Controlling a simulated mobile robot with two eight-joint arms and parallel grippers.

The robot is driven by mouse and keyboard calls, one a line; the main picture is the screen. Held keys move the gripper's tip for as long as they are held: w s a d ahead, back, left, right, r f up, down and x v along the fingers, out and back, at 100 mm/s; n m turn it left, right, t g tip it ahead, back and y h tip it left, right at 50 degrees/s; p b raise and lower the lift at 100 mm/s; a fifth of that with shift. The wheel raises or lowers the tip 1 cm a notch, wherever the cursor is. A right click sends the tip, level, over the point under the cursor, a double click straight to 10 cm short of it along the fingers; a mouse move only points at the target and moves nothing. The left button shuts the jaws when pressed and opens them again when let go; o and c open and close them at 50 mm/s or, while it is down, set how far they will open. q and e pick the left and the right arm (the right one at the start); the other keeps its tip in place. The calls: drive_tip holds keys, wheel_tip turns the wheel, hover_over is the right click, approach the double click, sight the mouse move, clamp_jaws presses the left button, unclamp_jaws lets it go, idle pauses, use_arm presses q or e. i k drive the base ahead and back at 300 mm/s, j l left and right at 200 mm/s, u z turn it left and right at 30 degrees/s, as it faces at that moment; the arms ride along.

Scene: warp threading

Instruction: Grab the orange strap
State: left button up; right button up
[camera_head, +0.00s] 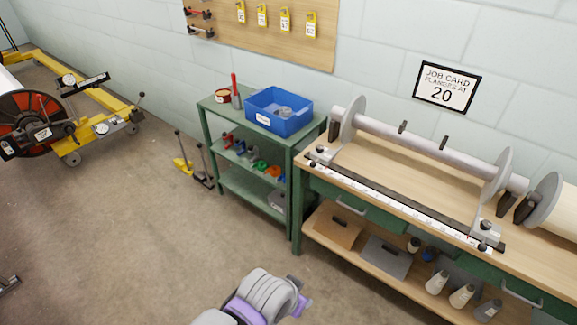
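A small orange item (272,173), which may be the orange strap, lies on the middle shelf of the green shelf unit (295,190). It is at the right end of a row of coloured items and is too small to make out clearly. Grey and purple parts of my own body show at the bottom centre, well in front of the unit. I cannot make out fingers of either gripper, and nothing touches the orange item.
A blue bin (278,109) and a red-handled tool (235,90) are on the unit's top. A wooden workbench (400,185) with a roller (420,138) adjoins it on the right. A yellow-handled floor tool (182,163) stands left of it. Open floor (150,240) lies in front.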

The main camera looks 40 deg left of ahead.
sight(275, 171)
drive_tip(key=i+j+z, duration=0.1)
drive_tip(key=j+z, duration=0.2)
drive_tip(key=j, duration=0.8)
drive_tip(key=j+z, duration=0.3)
drive_tip(key=j, duration=2.25)
drive_tip(key=k+j, duration=0.1)
drive_tip(key=j, duration=1.4)
drive_tip(key=i+z, duration=0.05)
